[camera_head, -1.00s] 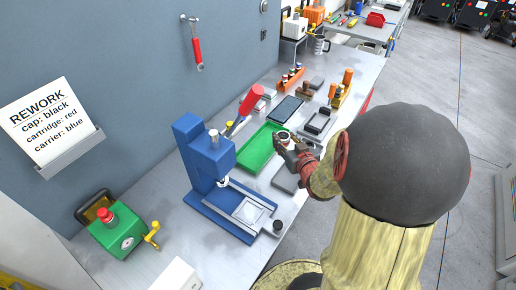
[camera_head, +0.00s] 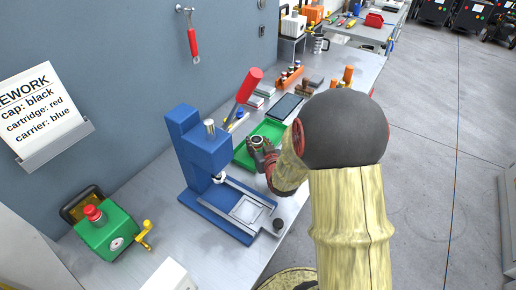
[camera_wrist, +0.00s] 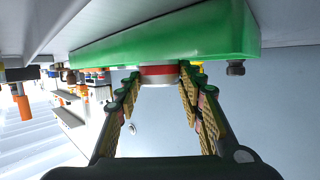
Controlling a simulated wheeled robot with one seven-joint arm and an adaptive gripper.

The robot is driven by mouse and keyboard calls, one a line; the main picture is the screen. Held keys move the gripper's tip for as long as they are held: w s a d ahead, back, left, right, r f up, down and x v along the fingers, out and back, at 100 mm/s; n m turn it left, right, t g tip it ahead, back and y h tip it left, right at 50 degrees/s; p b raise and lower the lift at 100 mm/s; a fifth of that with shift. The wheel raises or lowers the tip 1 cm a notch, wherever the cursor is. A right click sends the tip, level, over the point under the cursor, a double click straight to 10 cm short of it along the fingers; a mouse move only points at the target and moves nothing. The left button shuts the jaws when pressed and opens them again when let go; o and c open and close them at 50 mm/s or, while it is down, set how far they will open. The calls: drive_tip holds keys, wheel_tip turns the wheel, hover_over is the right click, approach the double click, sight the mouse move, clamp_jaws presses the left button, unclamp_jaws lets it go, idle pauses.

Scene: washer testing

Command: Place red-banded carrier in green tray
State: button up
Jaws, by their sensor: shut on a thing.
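The red-banded carrier (camera_wrist: 160,71) is a small white cylinder with a red band, held between the fingers of my gripper (camera_wrist: 160,82). In the head view its dark round top (camera_head: 257,141) shows at the tips of my gripper (camera_head: 262,153). The green tray (camera_head: 243,157) lies on the bench, and the carrier is over or at its near part. In the wrist view, which looks upside down, the tray wall (camera_wrist: 160,45) lies right beside the carrier's lower end. I cannot tell whether the carrier touches the tray floor. My arm hides the tray's right side.
A blue press (camera_head: 205,150) with a red lever (camera_head: 249,85) stands close left of the tray. A dark flat device (camera_head: 285,107) and an orange rack (camera_head: 289,76) lie beyond it. A green box with a red button (camera_head: 105,228) stands at front left.

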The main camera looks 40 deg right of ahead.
drive_tip(key=shift+f, duration=0.65)
